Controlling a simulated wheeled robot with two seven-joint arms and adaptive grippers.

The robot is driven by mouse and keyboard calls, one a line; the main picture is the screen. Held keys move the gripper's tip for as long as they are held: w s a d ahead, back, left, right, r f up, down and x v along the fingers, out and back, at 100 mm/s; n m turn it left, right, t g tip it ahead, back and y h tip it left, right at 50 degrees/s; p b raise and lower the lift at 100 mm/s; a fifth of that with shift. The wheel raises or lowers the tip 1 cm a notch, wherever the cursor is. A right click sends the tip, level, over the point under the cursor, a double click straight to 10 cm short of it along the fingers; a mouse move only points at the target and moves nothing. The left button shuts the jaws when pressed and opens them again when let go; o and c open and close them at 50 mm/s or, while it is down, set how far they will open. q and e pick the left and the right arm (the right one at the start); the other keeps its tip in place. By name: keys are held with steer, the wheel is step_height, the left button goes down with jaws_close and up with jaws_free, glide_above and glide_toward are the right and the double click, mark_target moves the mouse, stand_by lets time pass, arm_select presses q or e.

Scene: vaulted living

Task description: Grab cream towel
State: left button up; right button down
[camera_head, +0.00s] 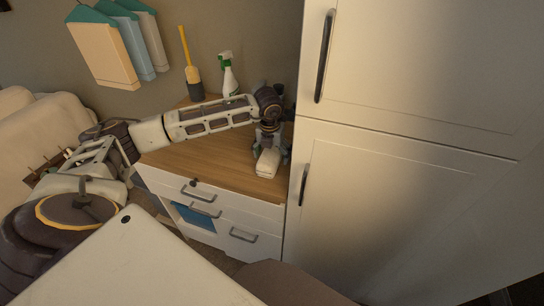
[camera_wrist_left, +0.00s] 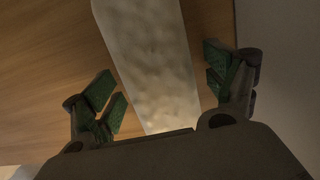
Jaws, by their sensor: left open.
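The cream towel (camera_head: 267,164) looks like a folded, narrow block lying on the wooden cabinet top, near its front edge. In the left wrist view the pale, mottled towel (camera_wrist_left: 155,65) runs from the top edge down between the fingers. My left gripper (camera_head: 270,148) is above it, pointing down. In the left wrist view its green-padded fingers (camera_wrist_left: 163,92) are spread, one on each side of the towel, with wood showing between the left finger and the towel. The gripper's own body hides the towel's near end there. My right gripper is not in view.
A tall white cabinet (camera_head: 400,190) stands close on the right of the arm. A spray bottle (camera_head: 228,78) and a yellow-handled brush (camera_head: 193,78) stand at the back of the wooden top (camera_head: 205,160). White drawers (camera_head: 235,222) are below.

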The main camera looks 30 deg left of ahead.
mark_target(272, 150)
arm_select(q)
steer(key=shift+c, duration=0.3)
steer(key=c, duration=1.1)
steer(key=shift+r, duration=0.2)
step_height(272, 150, up, 10)
steer(key=shift+f+b, duration=0.15)
steer(key=shift+b, duration=0.15)
